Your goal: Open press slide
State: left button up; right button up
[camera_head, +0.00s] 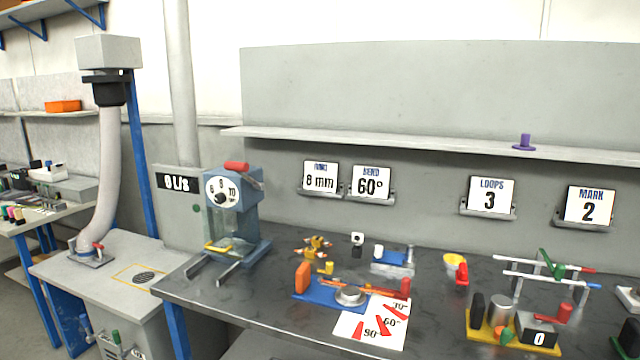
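A blue-grey bench machine (233,205) stands at the left end of the dark workbench. I take it for the press, but no label confirms this. It has a white numbered dial (222,191) on its front and a red handle (237,166) on top. A yellow handle (216,248) sits low at its front, by a clear-looking panel. I cannot tell which part is the slide or whether it is open. Neither of my grippers is in view.
The dark workbench (262,304) also carries a blue bending fixture (326,297), an angle sheet (368,328), a yellow-based device (483,331) and a rack with white rails (530,265). Cards stand on the wall below a shelf (400,140). A grey cabinet with a hose (112,160) stands left.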

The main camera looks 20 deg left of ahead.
aim_at(234, 247)
jog(key=i+j+u, duration=0.25)
jog(key=i+j, duration=0.2)
jog(key=i+j+u, duration=0.25)
jog(key=i+j, duration=0.15)
jog(key=i, duration=0.2)
